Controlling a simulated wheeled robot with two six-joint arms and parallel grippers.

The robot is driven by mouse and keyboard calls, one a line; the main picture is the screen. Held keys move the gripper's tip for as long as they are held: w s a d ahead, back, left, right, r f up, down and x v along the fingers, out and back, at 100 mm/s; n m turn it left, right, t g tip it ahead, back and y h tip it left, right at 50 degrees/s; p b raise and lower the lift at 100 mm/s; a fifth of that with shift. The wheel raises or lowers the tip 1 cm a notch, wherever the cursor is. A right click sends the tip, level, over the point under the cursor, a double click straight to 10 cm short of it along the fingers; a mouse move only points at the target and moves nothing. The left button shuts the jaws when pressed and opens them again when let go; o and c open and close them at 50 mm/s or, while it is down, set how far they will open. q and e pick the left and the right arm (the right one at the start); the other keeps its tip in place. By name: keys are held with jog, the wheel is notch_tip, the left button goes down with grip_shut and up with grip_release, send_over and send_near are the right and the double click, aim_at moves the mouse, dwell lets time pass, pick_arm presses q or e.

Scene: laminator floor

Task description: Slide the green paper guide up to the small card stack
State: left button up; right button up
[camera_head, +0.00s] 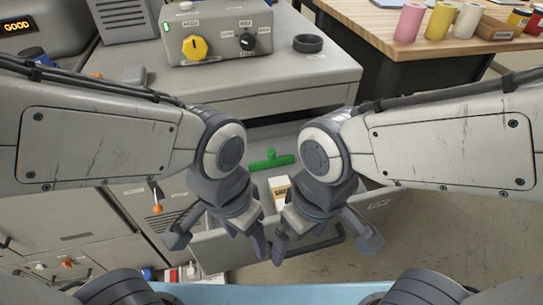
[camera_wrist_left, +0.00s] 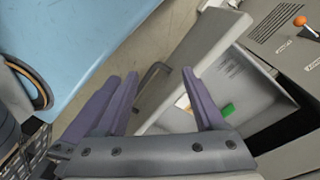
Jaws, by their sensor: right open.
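The green paper guide (camera_head: 270,161) lies in an open grey tray (camera_head: 222,246), behind the small card stack (camera_head: 281,190) in the head view. A gap shows between guide and stack. The stack is pale with a dark-lettered label, partly hidden by my right gripper. My left gripper (camera_head: 248,243) and right gripper (camera_head: 286,247) hang side by side near the tray's front, nearer than the stack. The left wrist view shows the left fingers (camera_wrist_left: 158,78) apart and empty. The green guide (camera_wrist_left: 228,109) shows there just right of one finger; that finger hides most of the stack. The right gripper is open.
The tray's front wall has a bar handle (camera_head: 318,245). The grey machine (camera_head: 215,80) with a yellow knob stands behind. An orange-tipped lever (camera_head: 156,208) is at left. A wooden table (camera_head: 400,35) with coloured rolls is back right. Floor at right is clear.

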pick_arm(q)
jog(key=shift+t, duration=0.3)
jog(key=w+d, duration=0.1)
jog(key=w, duration=0.3)
jog(key=w+d, duration=0.1)
jog(key=w, duration=0.1)
jog(key=shift+w+d, duration=0.2)
jog(key=shift+d, duration=0.15)
jog(key=w+d+f+t+h, duration=0.1)
jog(key=w+d+f, duration=0.1)
jog(key=w, duration=0.9)
jog(key=n+t, duration=0.1)
jog(key=t, duration=0.1)
send_near(271, 152)
jog(key=p+x, duration=0.1)
jog(key=x, duration=0.7)
jog(key=shift+w+f, duration=0.15)
jog(key=shift+f, duration=0.25)
jog(key=shift+c, duration=0.3)
grip_shut()
